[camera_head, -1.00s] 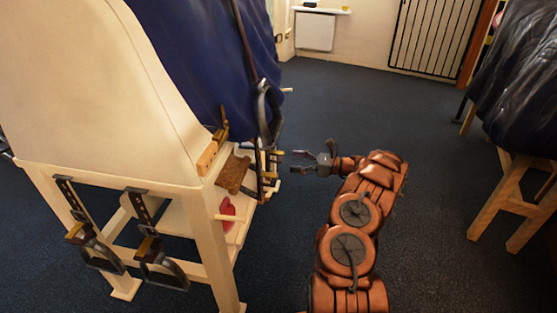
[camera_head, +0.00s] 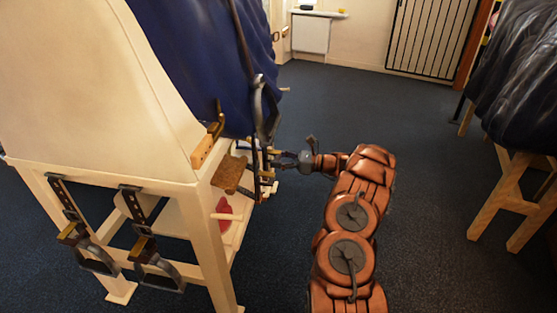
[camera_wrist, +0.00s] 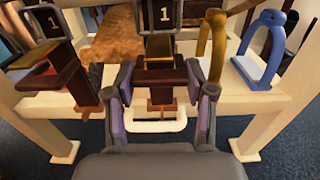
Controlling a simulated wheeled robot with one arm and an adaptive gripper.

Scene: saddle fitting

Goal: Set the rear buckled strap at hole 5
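In the head view my gripper (camera_head: 285,160) reaches the right side of the stand, beside the hanging straps. The strap holes are not readable, and I cannot tell which strap is the rear one.
The cream wooden stand (camera_head: 198,240) carries a blue cover (camera_head: 205,60). Two holed straps with stirrups (camera_head: 145,250) hang on its near side. A blue stirrup-shaped piece (camera_wrist: 262,45) stands right of the straps. Open floor (camera_head: 430,140) lies to the right, before a second stand (camera_head: 510,195).

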